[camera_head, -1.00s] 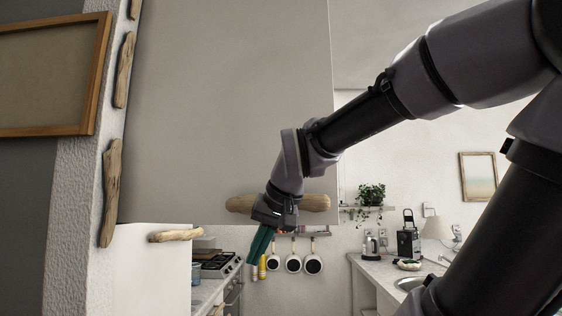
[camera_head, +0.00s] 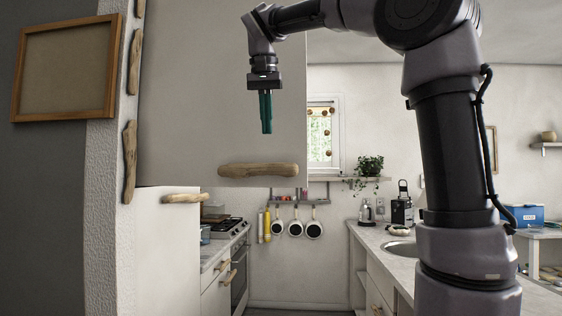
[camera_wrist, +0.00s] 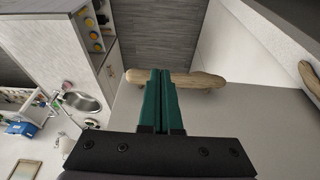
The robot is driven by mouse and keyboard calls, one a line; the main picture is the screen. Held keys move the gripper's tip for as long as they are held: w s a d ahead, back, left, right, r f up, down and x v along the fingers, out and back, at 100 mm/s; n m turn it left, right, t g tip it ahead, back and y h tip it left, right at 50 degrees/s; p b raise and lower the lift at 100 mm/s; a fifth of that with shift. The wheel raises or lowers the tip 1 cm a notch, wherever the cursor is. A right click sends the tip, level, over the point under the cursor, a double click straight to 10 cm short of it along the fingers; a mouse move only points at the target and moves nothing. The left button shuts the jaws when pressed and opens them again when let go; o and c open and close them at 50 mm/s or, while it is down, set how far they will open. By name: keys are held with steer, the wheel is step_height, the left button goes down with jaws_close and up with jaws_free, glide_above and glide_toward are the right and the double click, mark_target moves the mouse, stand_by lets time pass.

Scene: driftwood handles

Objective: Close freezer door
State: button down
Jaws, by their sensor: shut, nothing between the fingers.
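A large pale upper door panel (camera_head: 215,95), which looks like the freezer door, fills the upper middle of the head view. A driftwood handle (camera_head: 258,170) lies across it near its bottom edge; the same handle (camera_wrist: 205,79) shows in the wrist view, partly hidden by my fingers. How far the panel is open cannot be told. My gripper (camera_head: 266,131) points down in front of the panel, above the handle and apart from it in the head view. Its green fingers (camera_wrist: 160,75) are together and empty.
A lower white door (camera_head: 165,245) with its own driftwood handle (camera_head: 184,198) is below left. A textured wall edge (camera_head: 108,200) with upright driftwood handles stands left. A stove (camera_head: 220,230), hanging pans and a counter with a sink (camera_head: 400,248) are beyond. Floor shows between the counters.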

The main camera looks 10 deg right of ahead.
steer(key=w+d+f, duration=0.2)
steer(key=w+f, duration=0.4)
steer(key=f, duration=0.3)
steer(key=shift+w, duration=0.15)
steer(key=shift+f, duration=0.1)
